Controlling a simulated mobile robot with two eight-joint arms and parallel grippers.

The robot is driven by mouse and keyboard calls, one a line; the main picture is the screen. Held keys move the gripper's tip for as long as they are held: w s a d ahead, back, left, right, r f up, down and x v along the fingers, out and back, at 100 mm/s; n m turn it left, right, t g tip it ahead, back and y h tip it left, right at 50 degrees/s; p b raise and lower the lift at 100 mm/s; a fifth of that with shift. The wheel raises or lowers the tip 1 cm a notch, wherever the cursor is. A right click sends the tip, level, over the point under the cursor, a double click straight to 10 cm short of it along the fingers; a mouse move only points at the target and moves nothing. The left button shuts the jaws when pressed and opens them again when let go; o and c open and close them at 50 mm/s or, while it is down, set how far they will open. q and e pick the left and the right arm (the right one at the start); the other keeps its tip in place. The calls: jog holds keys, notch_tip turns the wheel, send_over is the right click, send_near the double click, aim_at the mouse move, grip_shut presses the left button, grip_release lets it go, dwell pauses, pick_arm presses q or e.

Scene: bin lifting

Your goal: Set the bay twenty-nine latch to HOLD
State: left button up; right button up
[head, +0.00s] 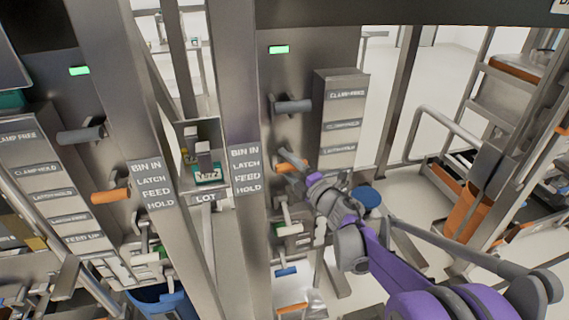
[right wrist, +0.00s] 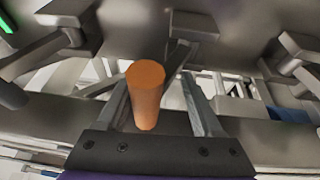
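An orange latch handle (head: 291,165) sticks out of the right-hand bay's grey panel, beside a post label plate (head: 246,171) reading BIN IN, LATCH, FEED, HOLD. My right gripper (head: 302,170) is at this handle. In the right wrist view the orange handle (right wrist: 146,95) lies between the two fingers of my right gripper (right wrist: 160,105), nearer the left one. A gap shows on its right, so the gripper is open around it. No bay number is readable, so I cannot tell which bay is twenty-nine. My left gripper is not in view.
A grey lever (head: 293,106) sits above the handle, under a green light (head: 279,49). A blue-tipped lever (head: 286,270) is below. The left bay has a similar orange handle (head: 110,196). A stepped label block (head: 341,120) stands close right.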

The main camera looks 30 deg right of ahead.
jog(key=s+d+r+p, duration=0.1)
jog(key=s+r, duration=0.3)
jog(key=s, duration=0.6)
jog(key=shift+s+d+p, duration=0.25)
jog(key=shift+d+p, duration=0.05)
jog(key=shift+d, duration=0.25)
dwell(0.4)
jog(key=shift+s, duration=0.1)
jog(key=s+d, duration=0.1)
jog(key=s, duration=0.9)
jog(key=shift+s+d+f+b, duration=0.25)
jog(key=shift+d+f+b, duration=0.05)
jog(key=shift+b, duration=0.1)
dwell(0.5)
